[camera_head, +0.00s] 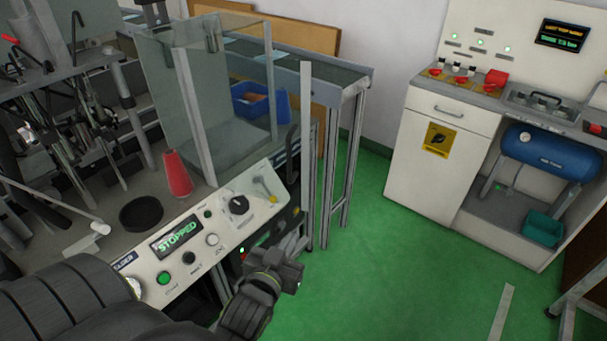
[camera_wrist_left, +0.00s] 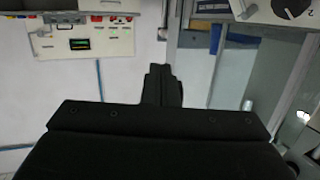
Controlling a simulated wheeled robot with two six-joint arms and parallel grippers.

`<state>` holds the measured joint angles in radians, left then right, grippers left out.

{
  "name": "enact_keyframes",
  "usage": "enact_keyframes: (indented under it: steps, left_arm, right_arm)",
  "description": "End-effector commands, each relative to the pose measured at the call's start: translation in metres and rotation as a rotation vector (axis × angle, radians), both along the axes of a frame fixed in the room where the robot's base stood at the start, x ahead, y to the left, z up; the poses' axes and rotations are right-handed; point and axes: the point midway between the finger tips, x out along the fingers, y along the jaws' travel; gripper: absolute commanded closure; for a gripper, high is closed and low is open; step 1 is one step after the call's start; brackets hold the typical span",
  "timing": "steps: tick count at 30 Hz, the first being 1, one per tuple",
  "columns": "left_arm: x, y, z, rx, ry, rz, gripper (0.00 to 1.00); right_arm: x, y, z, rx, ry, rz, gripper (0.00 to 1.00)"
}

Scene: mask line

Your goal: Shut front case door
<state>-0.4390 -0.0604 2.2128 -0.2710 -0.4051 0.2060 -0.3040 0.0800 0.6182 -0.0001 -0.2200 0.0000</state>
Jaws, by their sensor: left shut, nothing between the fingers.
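The glass case (camera_head: 225,105) stands on the machine at the left of the head view. A pale upright bar (camera_head: 306,130) with a dark curved handle (camera_head: 291,142) stands out at its right, apparently the edge of the front door standing open; the clear pane is hard to trace. My left gripper (camera_head: 297,252) is shut and empty, low in front of the control panel, below the handle and apart from it. Its closed fingers show in the left wrist view (camera_wrist_left: 161,83), with a framed pane (camera_wrist_left: 285,85) at the right. My right gripper is not in view.
The control panel (camera_head: 215,215) reads STOPPED. A red cone (camera_head: 177,175) and a dark round dish (camera_head: 141,213) sit on the machine top. A conveyor (camera_head: 345,78) stands behind the case. Green floor (camera_head: 385,255) is open toward the white cabinet (camera_head: 440,155).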

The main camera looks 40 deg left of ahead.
Motion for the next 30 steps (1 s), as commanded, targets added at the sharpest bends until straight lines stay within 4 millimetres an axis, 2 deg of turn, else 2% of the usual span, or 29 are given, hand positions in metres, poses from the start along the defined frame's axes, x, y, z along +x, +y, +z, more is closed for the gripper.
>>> enact_keyframes:
  steps: [1,3,6,9,13,17,30]
  left_arm:
    - [-0.004,0.001,0.028,0.005,-0.046,0.011,1.0]
    - [-0.009,0.003,0.056,0.008,-0.099,0.023,1.0]
    - [-0.015,0.005,0.083,0.012,-0.15,0.035,1.0]
    - [-0.018,0.006,0.096,0.015,-0.174,0.04,1.0]
    - [-0.011,0.007,0.1,0.016,-0.181,0.039,1.0]
    - [0.005,0.012,0.101,0.021,-0.181,0.038,1.0]
    - [0.085,0.034,0.101,0.018,-0.18,0.04,1.0]
  right_arm:
    - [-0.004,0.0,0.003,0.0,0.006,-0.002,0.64]
    - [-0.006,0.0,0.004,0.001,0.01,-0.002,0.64]
    - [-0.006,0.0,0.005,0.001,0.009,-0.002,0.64]
    - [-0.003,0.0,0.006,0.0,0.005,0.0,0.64]
    - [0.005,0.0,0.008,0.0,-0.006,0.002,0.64]
    - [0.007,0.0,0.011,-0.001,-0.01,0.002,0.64]
    - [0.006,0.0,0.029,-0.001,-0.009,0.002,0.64]
